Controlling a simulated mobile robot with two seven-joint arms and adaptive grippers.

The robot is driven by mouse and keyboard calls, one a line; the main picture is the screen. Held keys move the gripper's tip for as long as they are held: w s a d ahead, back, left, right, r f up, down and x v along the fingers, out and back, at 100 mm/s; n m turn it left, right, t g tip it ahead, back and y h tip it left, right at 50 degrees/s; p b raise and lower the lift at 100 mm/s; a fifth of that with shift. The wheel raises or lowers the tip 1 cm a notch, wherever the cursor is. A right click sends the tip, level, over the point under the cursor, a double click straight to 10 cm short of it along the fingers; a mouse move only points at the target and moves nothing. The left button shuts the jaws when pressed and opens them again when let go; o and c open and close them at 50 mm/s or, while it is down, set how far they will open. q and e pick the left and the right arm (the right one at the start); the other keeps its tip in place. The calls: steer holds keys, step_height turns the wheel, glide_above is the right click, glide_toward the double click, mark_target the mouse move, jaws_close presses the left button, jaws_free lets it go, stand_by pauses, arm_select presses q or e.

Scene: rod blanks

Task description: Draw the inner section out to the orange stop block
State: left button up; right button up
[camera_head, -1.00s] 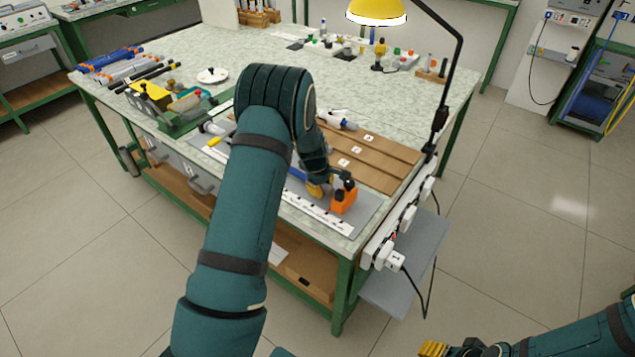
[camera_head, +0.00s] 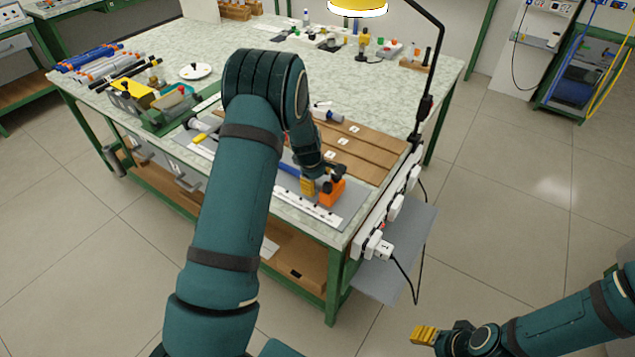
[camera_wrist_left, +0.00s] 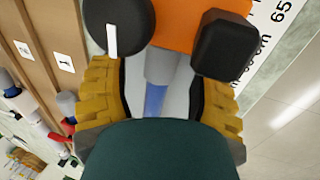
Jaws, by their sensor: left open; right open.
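The orange stop block (camera_head: 332,193) stands at the right end of the fixture on the bench. It fills the top of the left wrist view (camera_wrist_left: 185,25), with two dark rounded pieces beside it. A blue tube (camera_head: 288,168) lies along the fixture, partly hidden by my left arm. The grey inner section (camera_wrist_left: 164,66) shows between the blue part (camera_wrist_left: 155,98) and the block; I cannot tell whether it touches the block. My left gripper (camera_wrist_left: 160,92) is open, its yellow fingers apart on either side of the rod. My right gripper (camera_head: 424,335) is open and empty, away from the bench.
A white scale strip (camera_head: 310,208) runs along the fixture's front. Brown grooved boards (camera_head: 365,150) lie behind it. Several tubes (camera_head: 95,62) lie at the far left.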

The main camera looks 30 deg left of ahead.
arm_select(q)
steer(key=v, duration=1)
steer(key=shift+s+r, duration=0.15)
steer(key=shift+r, duration=0.2)
